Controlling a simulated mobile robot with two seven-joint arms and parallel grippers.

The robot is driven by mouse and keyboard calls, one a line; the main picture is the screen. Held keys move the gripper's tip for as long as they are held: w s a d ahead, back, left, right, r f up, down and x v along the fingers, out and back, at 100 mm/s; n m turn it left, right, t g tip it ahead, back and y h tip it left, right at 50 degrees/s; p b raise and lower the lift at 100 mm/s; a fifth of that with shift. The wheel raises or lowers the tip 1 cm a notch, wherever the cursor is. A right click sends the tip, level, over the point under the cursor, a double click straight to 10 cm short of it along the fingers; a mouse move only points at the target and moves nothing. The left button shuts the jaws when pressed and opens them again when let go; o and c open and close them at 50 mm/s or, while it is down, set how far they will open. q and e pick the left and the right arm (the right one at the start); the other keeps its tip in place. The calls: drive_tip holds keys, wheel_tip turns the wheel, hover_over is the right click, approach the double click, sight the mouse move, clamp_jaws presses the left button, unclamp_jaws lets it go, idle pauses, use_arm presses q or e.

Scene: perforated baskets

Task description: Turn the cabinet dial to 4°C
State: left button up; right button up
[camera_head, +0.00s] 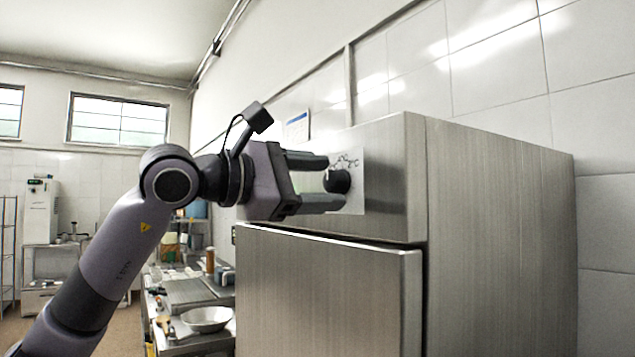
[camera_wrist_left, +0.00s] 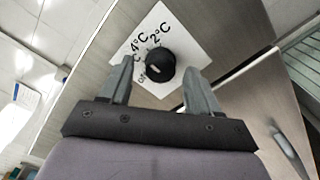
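The black cabinet dial (camera_head: 337,181) sits on a white label plate (camera_head: 352,166) on the upper front of the steel cabinet (camera_head: 385,165). In the left wrist view the dial (camera_wrist_left: 160,66) has a pale pointer mark, and the plate reads 4°C and 2°C along its upper edge, with smaller marks at the left. I cannot tell exactly which mark the pointer meets. My left gripper (camera_head: 322,182) is open in front of the dial, one finger above and one below it. In the wrist view its fingertips (camera_wrist_left: 158,78) lie either side of the dial, apart from it. My right gripper is not in view.
The cabinet door (camera_head: 320,290) below the dial stands slightly proud of the body. A metal counter with a bowl (camera_head: 207,319) and other kitchen items is at the lower left. A tiled wall (camera_head: 500,75) rises behind the cabinet.

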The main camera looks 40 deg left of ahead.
use_arm(q)
drive_tip(key=shift+s+a, duration=0.15)
drive_tip(key=shift+s, duration=0.15)
drive_tip(key=b+v, duration=0.2)
drive_tip(key=v, duration=0.4)
drive_tip(key=shift+s, duration=0.25)
drive_tip(key=shift+a, duration=0.1)
